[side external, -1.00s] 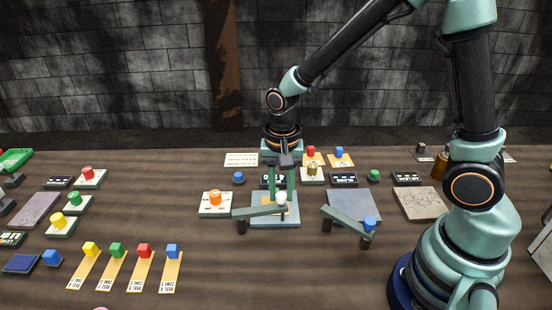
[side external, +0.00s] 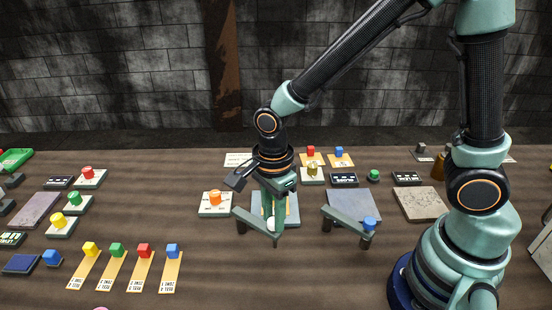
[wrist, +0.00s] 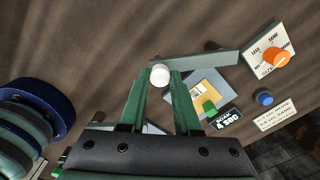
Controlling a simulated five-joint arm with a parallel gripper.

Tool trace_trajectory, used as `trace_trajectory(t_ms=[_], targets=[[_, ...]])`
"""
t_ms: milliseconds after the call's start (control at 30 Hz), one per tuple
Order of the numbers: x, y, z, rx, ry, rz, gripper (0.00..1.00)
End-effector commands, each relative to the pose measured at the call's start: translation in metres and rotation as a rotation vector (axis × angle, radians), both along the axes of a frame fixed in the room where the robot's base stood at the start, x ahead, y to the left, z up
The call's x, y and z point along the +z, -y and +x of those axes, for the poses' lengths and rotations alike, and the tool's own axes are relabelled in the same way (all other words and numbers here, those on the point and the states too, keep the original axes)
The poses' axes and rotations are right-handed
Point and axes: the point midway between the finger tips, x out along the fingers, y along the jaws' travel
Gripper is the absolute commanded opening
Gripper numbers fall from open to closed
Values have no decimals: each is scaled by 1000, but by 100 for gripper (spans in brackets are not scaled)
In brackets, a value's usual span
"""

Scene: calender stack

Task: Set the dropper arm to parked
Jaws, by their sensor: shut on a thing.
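A grey-green swing arm with a white knob (side external: 271,224) pivots on a dark post (side external: 241,227) at its left end. Its bar (side external: 253,222) slants toward the front, and the knob end is near the front edge of a grey-blue plate (side external: 293,208). My gripper (side external: 273,222) is shut on the white knob. In the wrist view the knob (wrist: 159,75) sits between the fingertips (wrist: 160,76), with the bar (wrist: 195,60) running off to the right. A second swing arm (side external: 347,222) with a blue knob (side external: 369,223) stands to the right. I cannot read which one is labelled dropper.
An orange knob on a white dial plate (side external: 205,211) is just left of the held arm. A grey slab (side external: 345,203) lies behind the second arm. Several coloured blocks on yellow strips (side external: 82,272) are at front left. The front middle of the table is clear.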

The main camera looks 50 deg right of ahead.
Motion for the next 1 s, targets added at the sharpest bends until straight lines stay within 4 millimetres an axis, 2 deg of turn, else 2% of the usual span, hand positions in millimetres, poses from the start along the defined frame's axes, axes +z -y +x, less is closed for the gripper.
trace_trajectory(t_ms=[300, 767, 800, 867, 1000], targets=[[1, -9, -1, -93, -2, -1, 0], [1, -11, -1, -104, 0, 0, 0], [1, -12, -1, -103, 0, 0, 39], [1, -12, -1, -103, 0, 0, 61], [1, -11, -1, -105, 0, 0, 61]])
